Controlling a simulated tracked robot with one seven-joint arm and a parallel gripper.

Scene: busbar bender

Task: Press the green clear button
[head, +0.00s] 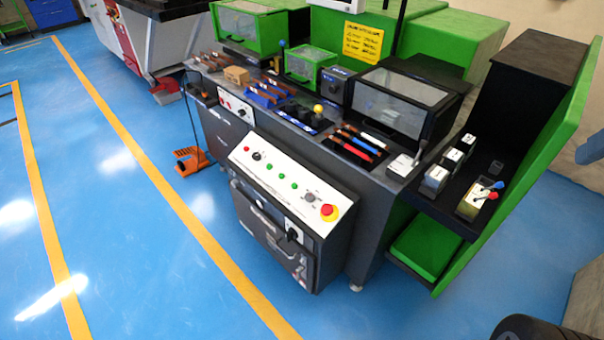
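A sloped white control panel (285,192) tops the dark cabinet at the front of the machine. Three small green buttons sit in a row on it: an upper left one (269,166), a middle one (282,176) and a lower right one (294,187). Their labels are too small to read, so I cannot tell which is the clear button. A red button (246,148) and a black knob (256,156) are up-left of them. A grey knob (309,197) and a red emergency stop on yellow (329,212) are down-right. My gripper is not in view.
Blue floor (150,240) with yellow lines is clear in front of the cabinet. An orange foot pedal (190,160) stands left of it. The cabinet's front has a protruding handle (293,235). A shelf with a green side panel (535,165) stands at the right.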

